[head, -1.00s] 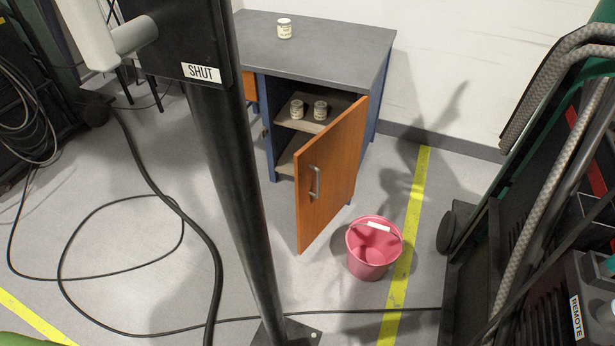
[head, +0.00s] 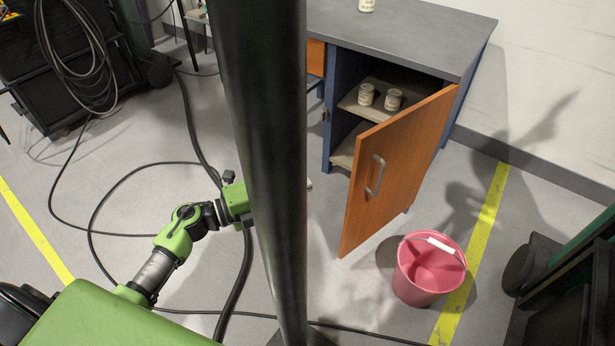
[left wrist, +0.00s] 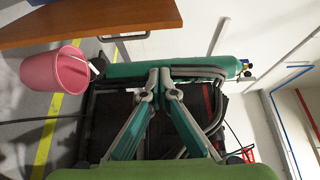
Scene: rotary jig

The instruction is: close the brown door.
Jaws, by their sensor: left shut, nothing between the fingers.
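The brown door (head: 395,165) of the workbench cabinet stands wide open in the head view, hinged at the cabinet's right side. Its grey bar handle (head: 376,175) is on the face turned toward me. In the left wrist view the door (left wrist: 90,22) crosses the upper left, with its handle (left wrist: 124,38) below its edge. My left gripper (left wrist: 159,76) is shut and empty, apart from the door. In the head view its fingers are mostly hidden behind the dark post, left of the door. My right gripper is not in view.
A pink bucket (head: 430,270) stands on the floor close to the door's outer face. A thick dark post (head: 272,150) blocks part of the head view. Jars (head: 393,100) stand on the cabinet shelf. Cables (head: 110,190) lie on the floor at left.

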